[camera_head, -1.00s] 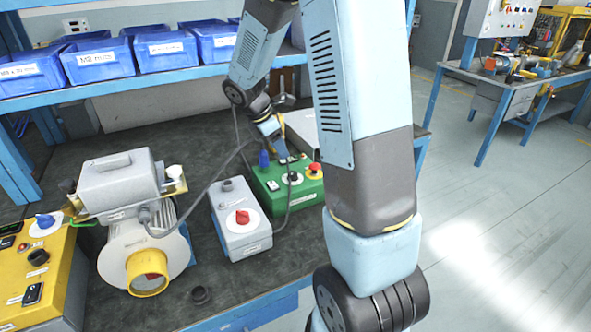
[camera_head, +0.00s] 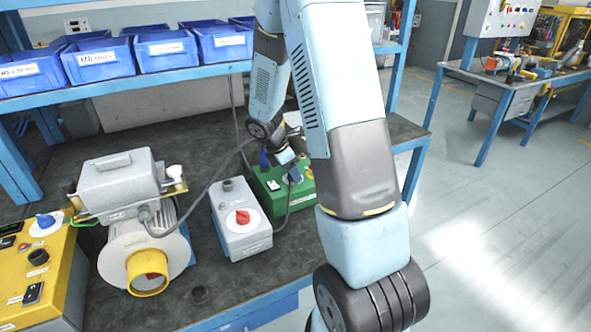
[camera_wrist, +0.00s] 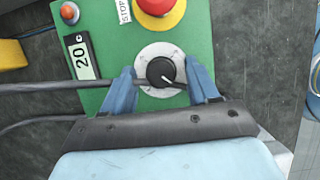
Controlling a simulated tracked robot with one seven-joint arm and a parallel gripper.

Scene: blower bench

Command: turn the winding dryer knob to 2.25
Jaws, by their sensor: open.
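The green control box (camera_head: 262,188) stands on the bench right of the grey box. In the wrist view, its face (camera_wrist: 110,30) carries a black round knob (camera_wrist: 160,70) on a white dial. A short white mark on the knob points to the lower right; the scale figures are too small to read. My gripper (camera_wrist: 160,76) is open, with one blue finger on each side of the knob. I cannot tell whether either finger touches it. In the head view my gripper (camera_head: 292,172) hides the knob.
A grey box (camera_head: 240,220) with a red knob and a blower (camera_head: 140,225) stand to the left.

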